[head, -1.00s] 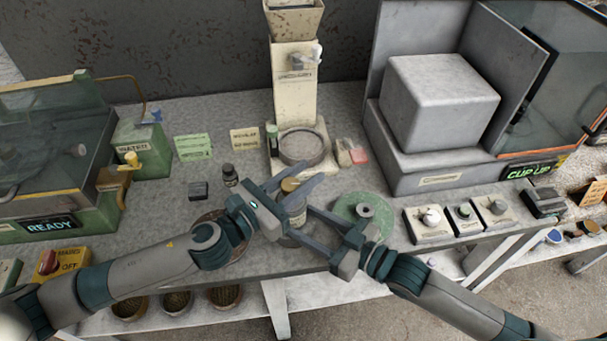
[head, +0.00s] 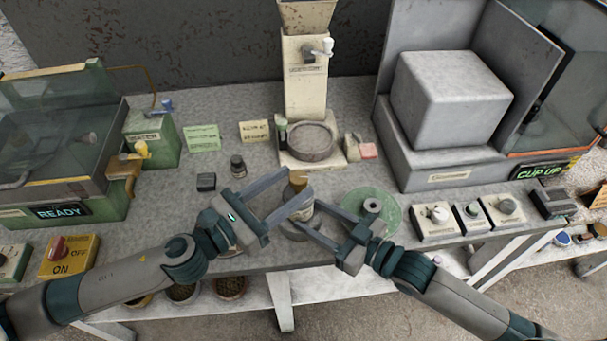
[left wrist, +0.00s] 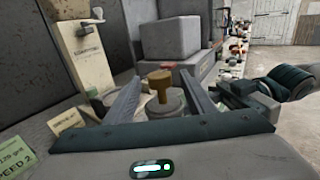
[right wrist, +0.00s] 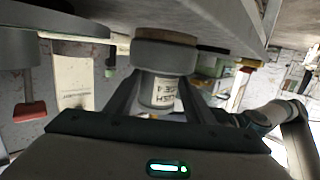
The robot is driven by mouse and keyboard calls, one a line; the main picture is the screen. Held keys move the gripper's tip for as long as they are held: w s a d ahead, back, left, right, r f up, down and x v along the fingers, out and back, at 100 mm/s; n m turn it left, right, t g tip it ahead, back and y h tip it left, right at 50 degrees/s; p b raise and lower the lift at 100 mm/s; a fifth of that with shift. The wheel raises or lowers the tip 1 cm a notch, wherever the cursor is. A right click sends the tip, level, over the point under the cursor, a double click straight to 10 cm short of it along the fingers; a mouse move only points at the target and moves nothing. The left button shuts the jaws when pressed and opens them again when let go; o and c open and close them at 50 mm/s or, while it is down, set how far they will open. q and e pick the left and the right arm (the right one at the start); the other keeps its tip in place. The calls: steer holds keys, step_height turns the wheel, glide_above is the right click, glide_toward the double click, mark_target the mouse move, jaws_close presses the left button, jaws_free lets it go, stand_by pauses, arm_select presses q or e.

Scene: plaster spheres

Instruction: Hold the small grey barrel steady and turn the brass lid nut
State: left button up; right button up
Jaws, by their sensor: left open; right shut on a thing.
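The small grey barrel (head: 304,211) stands upright on a round grey base at the bench's front. Its brass lid nut (head: 298,177) is on top; the left wrist view shows the nut (left wrist: 160,84) as a brass knob on the grey lid. My left gripper (head: 297,184) is open, its fingers on either side of the nut, with gaps visible in the left wrist view. My right gripper (head: 306,207) is shut on the barrel's body, lower than my left. The right wrist view shows the barrel (right wrist: 162,90) with a partly readable label between the fingers.
A green disc (head: 386,211) lies right of the barrel, with several small control boxes (head: 436,220) beyond. A cream machine (head: 306,75) stands behind. A small dark bottle (head: 238,166) and dark block (head: 206,181) sit to the left.

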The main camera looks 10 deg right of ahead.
arm_select(q)
steer(key=shift+v, duration=2.55)
arm_select(e)
steer(key=o, duration=1.1)
steer(key=shift+c, duration=0.2)
steer(key=shift+o, duration=0.6)
steer(key=o, duration=0.6)
steer(key=shift+o, duration=0.2)
steer(key=shift+v, duration=3.5)
steer(key=shift+s+d, duration=0.1)
